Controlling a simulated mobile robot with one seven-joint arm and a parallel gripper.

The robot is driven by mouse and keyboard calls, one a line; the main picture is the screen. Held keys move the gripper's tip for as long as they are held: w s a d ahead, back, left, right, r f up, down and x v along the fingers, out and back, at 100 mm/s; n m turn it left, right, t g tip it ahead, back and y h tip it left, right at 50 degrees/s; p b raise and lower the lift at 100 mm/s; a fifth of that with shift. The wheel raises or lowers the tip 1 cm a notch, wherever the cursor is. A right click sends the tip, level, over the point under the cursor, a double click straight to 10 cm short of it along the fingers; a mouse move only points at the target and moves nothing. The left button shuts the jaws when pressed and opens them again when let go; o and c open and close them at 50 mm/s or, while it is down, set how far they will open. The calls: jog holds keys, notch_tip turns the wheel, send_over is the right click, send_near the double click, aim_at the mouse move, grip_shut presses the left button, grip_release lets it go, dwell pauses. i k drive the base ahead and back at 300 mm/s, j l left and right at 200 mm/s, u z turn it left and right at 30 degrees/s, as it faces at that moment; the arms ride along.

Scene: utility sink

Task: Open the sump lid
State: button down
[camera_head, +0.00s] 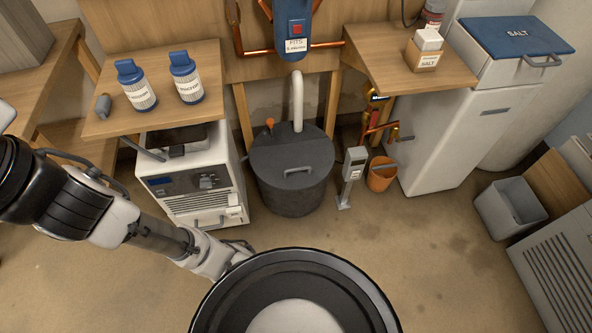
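The sump is a dark grey round basin (290,199) on the floor near the back wall, in the middle of the head view. Its flat round sump lid (275,158) lies on top and looks shut. A bar handle (298,171) is on the lid's near side. A white vertical pipe comes down at the lid's back edge, with an orange-topped fitting beside it. My arm reaches in from the left, and its far part passes behind the round black part of my own body at the bottom. My gripper does not show, so its opening is hidden.
A white machine (195,184) stands close left of the sump, under a wooden shelf (105,112) with two bottles. A small grey post (353,164) and an orange bucket (381,174) stand to the right. The floor in front (400,240) is clear.

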aim_at(302, 165)
jog(key=k+j+z, duration=0.15)
jog(key=i+l, duration=0.7)
jog(key=i, duration=0.2)
